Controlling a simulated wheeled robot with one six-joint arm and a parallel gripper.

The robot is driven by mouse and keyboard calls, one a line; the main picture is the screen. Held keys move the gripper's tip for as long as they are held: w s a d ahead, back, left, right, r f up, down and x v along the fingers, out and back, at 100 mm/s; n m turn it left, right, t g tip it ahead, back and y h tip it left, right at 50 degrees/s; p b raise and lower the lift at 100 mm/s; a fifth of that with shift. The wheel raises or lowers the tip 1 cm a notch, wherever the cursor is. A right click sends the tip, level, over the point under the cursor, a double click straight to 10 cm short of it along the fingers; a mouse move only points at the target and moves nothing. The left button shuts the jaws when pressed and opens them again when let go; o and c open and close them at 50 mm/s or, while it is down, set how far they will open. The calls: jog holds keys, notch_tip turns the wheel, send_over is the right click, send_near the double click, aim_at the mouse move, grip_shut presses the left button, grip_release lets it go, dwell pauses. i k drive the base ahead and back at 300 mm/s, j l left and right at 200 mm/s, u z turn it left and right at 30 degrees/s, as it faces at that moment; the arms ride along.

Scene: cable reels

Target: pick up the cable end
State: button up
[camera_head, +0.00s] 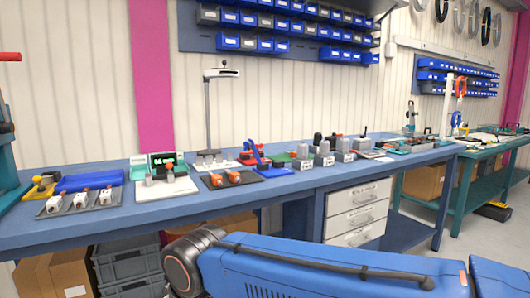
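I cannot pick out a cable end for certain in the head view. Several dark and grey cable coils (486,25) hang on the wall at the upper right, and no loose end shows clearly on them. An orange looped item (460,87) hangs on a stand at the far right bench; it is too small to tell what it is. My blue arm with a dark, orange-ringed joint crosses the bottom of the view. My gripper is not in view.
A long blue workbench (95,224) holds fixtures, orange parts on a dark plate (232,180) and a small screen (165,161). White drawers (356,208) and grey crates (130,268) stand below. A green bench (480,190) stands right. Blue bins (268,22) line the wall.

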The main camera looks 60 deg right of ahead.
aim_at(293, 154)
jog(key=z, duration=1.45)
jog(key=l, duration=0.1)
